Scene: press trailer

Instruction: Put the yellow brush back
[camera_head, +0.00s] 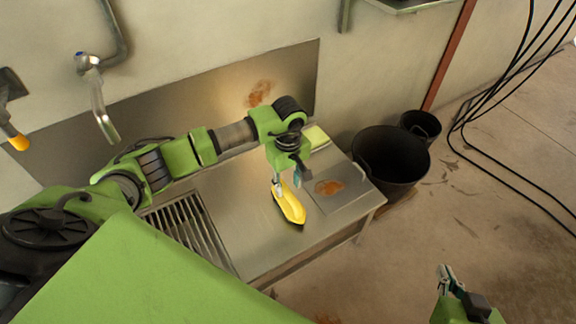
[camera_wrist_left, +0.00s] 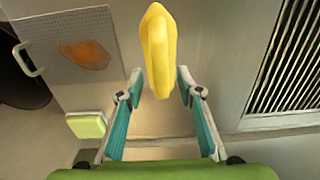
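The yellow brush (camera_head: 289,205) lies on the metal table (camera_head: 245,225), near its front edge; its dark underside faces the tabletop.
A slatted drain grate (camera_head: 190,230) is in the table's left part. A perforated plate with a rusty stain (camera_head: 345,200) is at the right, with a yellow-green block (camera_head: 317,137) behind. Black buckets (camera_head: 390,160) stand beyond the table. A tap (camera_head: 100,105) hangs from the wall.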

